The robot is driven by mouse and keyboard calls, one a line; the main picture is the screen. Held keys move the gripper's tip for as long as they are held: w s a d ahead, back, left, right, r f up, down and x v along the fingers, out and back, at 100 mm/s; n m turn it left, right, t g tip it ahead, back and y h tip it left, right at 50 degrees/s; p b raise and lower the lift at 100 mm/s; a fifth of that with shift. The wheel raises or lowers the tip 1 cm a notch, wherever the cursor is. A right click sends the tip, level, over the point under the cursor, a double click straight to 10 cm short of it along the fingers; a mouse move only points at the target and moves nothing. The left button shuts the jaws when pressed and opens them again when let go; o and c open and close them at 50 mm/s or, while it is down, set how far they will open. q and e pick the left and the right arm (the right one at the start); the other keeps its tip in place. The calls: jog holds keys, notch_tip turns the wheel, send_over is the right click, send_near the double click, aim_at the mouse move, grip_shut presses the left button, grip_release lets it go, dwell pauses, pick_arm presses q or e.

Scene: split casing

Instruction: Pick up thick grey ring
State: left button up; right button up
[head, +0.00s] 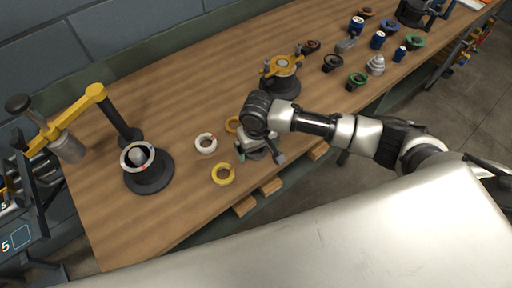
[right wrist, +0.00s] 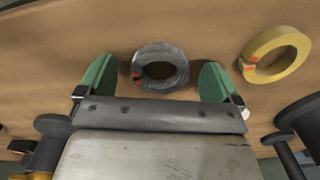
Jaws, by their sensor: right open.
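The thick grey ring (right wrist: 160,67) lies flat on the wooden table in the right wrist view, with a small red mark on its left side. My right gripper (right wrist: 156,80) is open, with one green-padded finger on each side of the ring and a gap to both. In the head view my right gripper (head: 261,156) is low over the table near its front edge, and I cannot make out the grey ring there; the gripper and wrist cover that spot. My left gripper is not in view.
A yellow ring (right wrist: 272,54) lies right of the grey one in the wrist view. In the head view, a white ring (head: 206,143) and a yellow ring (head: 223,174) lie left of the gripper. A black fixture (head: 280,84) stands behind; a lever press (head: 148,175) stands left.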

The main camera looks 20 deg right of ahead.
jog(key=shift+f, duration=0.15)
jog(key=shift+c, duration=0.2)
jog(key=c, duration=1)
jog(key=shift+o, duration=0.2)
jog(key=shift+r, duration=0.5)
notch_tip(320, 180, up, 3)
jog(key=shift+w+f+b, duration=0.1)
jog(key=shift+f+b, duration=0.1)
jog(key=shift+b, duration=0.15)
jog(key=s+d+r+p, duration=0.4)
jog(key=s+d+r, duration=0.2)
jog(key=s+r, duration=0.4)
jog(key=shift+r+p, duration=0.3)
